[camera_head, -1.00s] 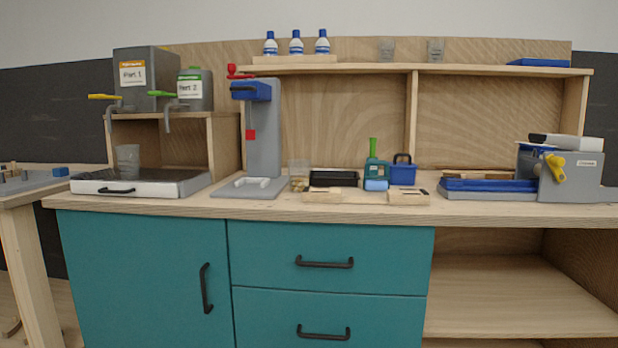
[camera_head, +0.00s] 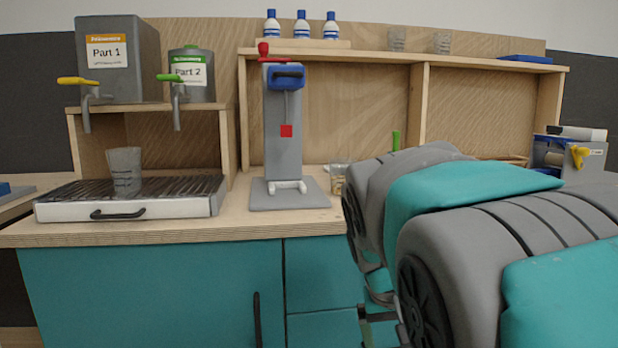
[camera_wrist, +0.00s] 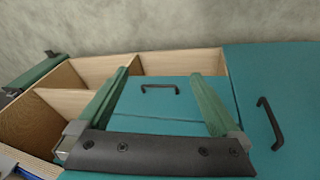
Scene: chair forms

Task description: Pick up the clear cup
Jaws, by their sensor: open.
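A clear cup (camera_head: 125,172) stands upright on the grated drip tray, below the Part 1 and Part 2 dispensers, in the head view. A second clear cup (camera_head: 338,179) stands on the counter right of the grey press, partly hidden by my arm.
The drip tray (camera_head: 75,208) has a white front with a black handle. Dispenser taps hang above it. The grey press (camera_head: 283,125) stands right of it. Several blue-and-white bottles stand on the shelf. My arm covers the right part of the counter. Bare counter shows between tray and press.

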